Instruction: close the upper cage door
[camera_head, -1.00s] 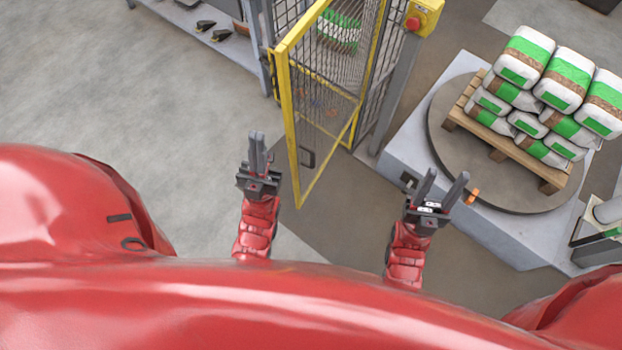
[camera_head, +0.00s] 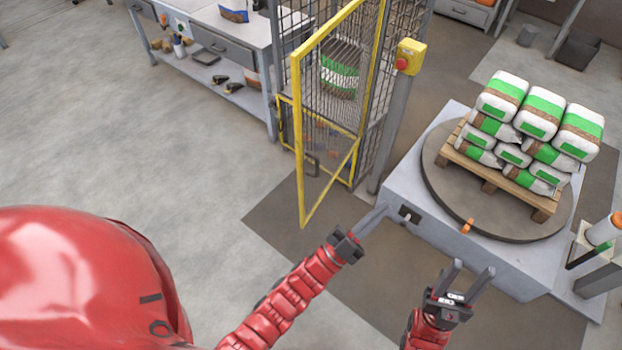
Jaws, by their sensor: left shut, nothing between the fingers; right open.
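The upper cage door (camera_head: 300,130) is a yellow-framed mesh panel. It stands open, swung out from the cage (camera_head: 400,30) toward me. A dark handle (camera_head: 311,166) sits low on its mesh. My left gripper (camera_head: 376,215) is shut and empty, just right of the door's lower corner in the picture, with a gap between them. My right gripper (camera_head: 472,278) is open and empty, farther right and nearer to me. Through the door's mesh, a green and white bag shows inside the cage.
A yellow box with a red button (camera_head: 403,62) tops a grey post right of the cage. A turntable (camera_head: 440,190) carries a pallet (camera_head: 490,178) of stacked bags. A workbench (camera_head: 262,30) stands at back left. The left floor is clear.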

